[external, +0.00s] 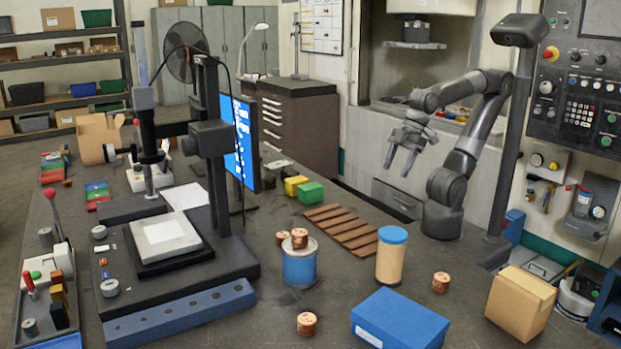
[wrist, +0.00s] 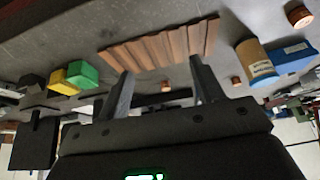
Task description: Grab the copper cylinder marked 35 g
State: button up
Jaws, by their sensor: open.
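Several small copper cylinders stand on the bench, and I cannot read a 35 g mark on any. In the external view one copper cylinder (external: 299,238) is on top of a blue can (external: 299,268), and another (external: 283,239) shows just behind it. My gripper (external: 398,168) is open and empty, raised above the bench's back right. In the wrist view copper cylinders appear small (wrist: 166,87), (wrist: 236,82) and larger (wrist: 299,14).
A slatted brown wooden rack (external: 341,229) lies mid-bench. A blue-lidded jar (external: 391,260), blue box (external: 400,322) and cardboard box (external: 520,303) stand at the right. Green (external: 310,193) and yellow (external: 295,186) blocks sit behind. A dark press stand (external: 213,140) fills the left.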

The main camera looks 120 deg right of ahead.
jog(key=w+r+g, duration=0.2)
jog(key=w+r, duration=0.2)
jog(key=w, duration=0.6)
jog(key=m+g, duration=0.3)
send_over(283, 235)
jog(key=f, duration=1.4)
jog(key=shift+a, duration=0.3)
jog(key=f, duration=0.5)
jog(key=shift+d, duration=0.35)
jog(key=c, duration=1.3)
jog(key=shift+r, duration=0.1)
